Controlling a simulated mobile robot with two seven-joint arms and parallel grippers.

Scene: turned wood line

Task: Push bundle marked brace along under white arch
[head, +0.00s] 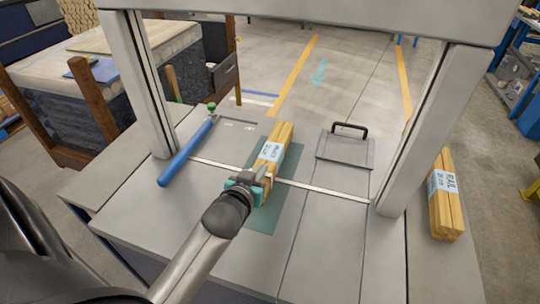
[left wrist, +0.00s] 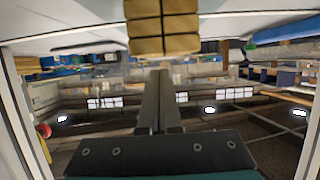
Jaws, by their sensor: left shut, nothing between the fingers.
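The bundle marked brace (head: 277,139) is a stack of yellow wood sticks with a pale label. It lies lengthwise on the table, across the white strip between the posts of the white arch (head: 322,12). My left gripper (head: 262,176) is shut and empty at the bundle's near end and hides part of it. In the left wrist view, the bundle's end face (left wrist: 162,28) shows above the shut fingers (left wrist: 160,75); I cannot tell if they touch. My right gripper is not in view.
A teal mat (head: 287,190) lies under the bundle. A blue tube (head: 187,153) lies to its left, and a grey plate with a black handle (head: 345,150) to its right. A bundle marked rail (head: 440,215) lies beyond the right post (head: 427,130). The left post (head: 140,90) stands clear.

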